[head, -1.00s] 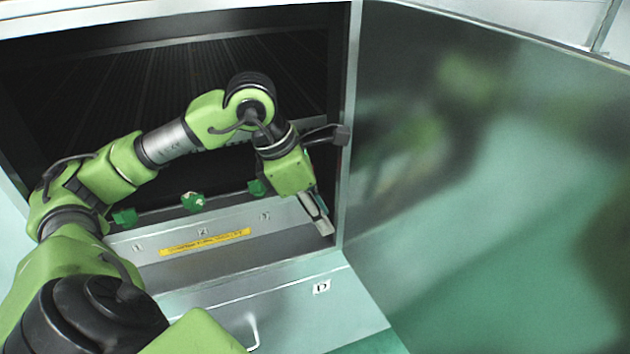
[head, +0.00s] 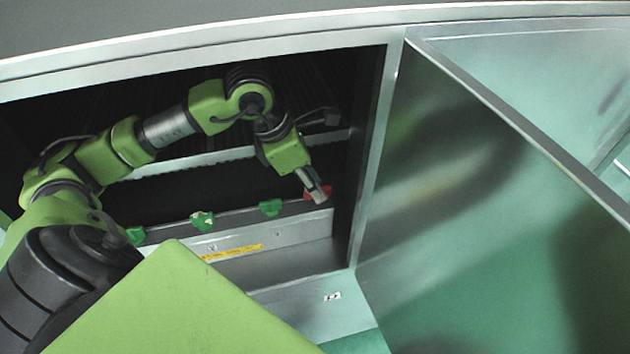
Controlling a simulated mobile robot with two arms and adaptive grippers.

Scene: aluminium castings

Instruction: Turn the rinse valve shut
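Inside the open cabinet, a row of valve handles sits along a metal ledge. A red handle (head: 325,193) is at the right end, and my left gripper (head: 318,196) is right at it, covering part of it. I cannot tell if the fingers touch it or how far apart they are. Three green handles are to the left: one near the gripper (head: 271,208), a middle one with a pale mark (head: 202,221) and one at the far left (head: 136,236). No readable label shows which one is the rinse valve. My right gripper is out of view.
The cabinet frame's right post (head: 381,160) stands close to the right of my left gripper. A large metal door (head: 470,190) hangs open on the right. A yellow label strip (head: 232,253) is on the panel below the handles. The cabinet's inside is dark.

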